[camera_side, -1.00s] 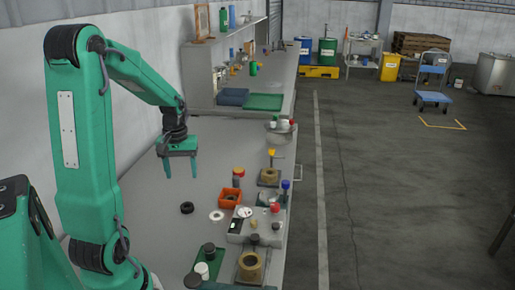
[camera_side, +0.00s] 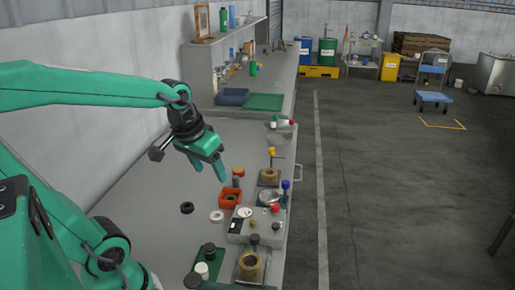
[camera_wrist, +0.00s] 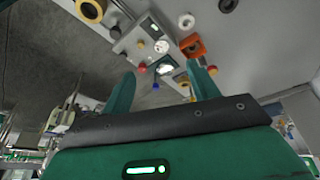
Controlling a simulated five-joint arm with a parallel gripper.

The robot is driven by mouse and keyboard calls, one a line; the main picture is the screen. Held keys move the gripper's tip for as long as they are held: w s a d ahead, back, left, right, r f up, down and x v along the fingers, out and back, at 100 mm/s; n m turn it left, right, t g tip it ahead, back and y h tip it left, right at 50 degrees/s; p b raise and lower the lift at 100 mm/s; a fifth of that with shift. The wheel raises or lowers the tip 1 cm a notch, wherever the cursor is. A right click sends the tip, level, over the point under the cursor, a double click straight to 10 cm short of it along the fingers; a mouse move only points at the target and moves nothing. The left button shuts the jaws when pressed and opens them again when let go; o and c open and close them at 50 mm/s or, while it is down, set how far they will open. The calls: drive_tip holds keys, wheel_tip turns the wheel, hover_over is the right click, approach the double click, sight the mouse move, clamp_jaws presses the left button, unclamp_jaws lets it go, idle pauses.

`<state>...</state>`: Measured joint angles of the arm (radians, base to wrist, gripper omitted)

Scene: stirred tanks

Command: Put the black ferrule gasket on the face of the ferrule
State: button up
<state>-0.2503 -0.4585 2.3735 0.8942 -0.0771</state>
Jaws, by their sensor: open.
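The black gasket ring (camera_side: 186,208) lies flat on the grey bench, left of a white ring (camera_side: 216,216). In the wrist view the black ring (camera_wrist: 228,5) is at the top edge. A tan round fitting (camera_side: 250,265) stands on a base near the bench's front, and a similar one (camera_side: 269,176) stands farther back. I cannot tell which is the ferrule. The nearer fitting seems to show in the wrist view (camera_wrist: 90,10). My gripper (camera_side: 207,167) is open and empty, above the bench, behind the rings. Its two fingers (camera_wrist: 163,80) are apart in the wrist view.
A grey instrument box (camera_side: 257,226) and a blue-capped bottle (camera_side: 285,190) are near the right edge. The left of the bench is clear.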

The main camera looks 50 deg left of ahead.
drive_tip(key=s+d+r+m+t+h, duration=0.1)
drive_tip(key=s+d+r+m+t, duration=0.1)
drive_tip(key=d, duration=0.4)
drive_tip(key=shift+s+d+m, duration=0.4)
drive_tip(key=shift+s+m, duration=0.5)
drive_tip(key=shift+s, duration=0.05)
drive_tip(key=shift+o, duration=0.4)
drive_tip(key=shift+w+a, duration=0.1)
drive_tip(key=shift+a, duration=0.05)
drive_tip(key=n+g, duration=0.5)
drive_tip(key=n, duration=0.1)
approach(189, 205)
drive_tip(key=shift+w+d, duration=0.3)
drive_tip(key=shift+w, duration=0.1)
drive_tip(key=shift+s+a+f+g, duration=0.15)
drive_tip(key=shift+a+f+g, duration=0.15)
drive_tip(key=shift+a+f, duration=0.05)
drive_tip(key=shift+f, duration=1.25)
drive_tip(key=shift+f, duration=0.1)
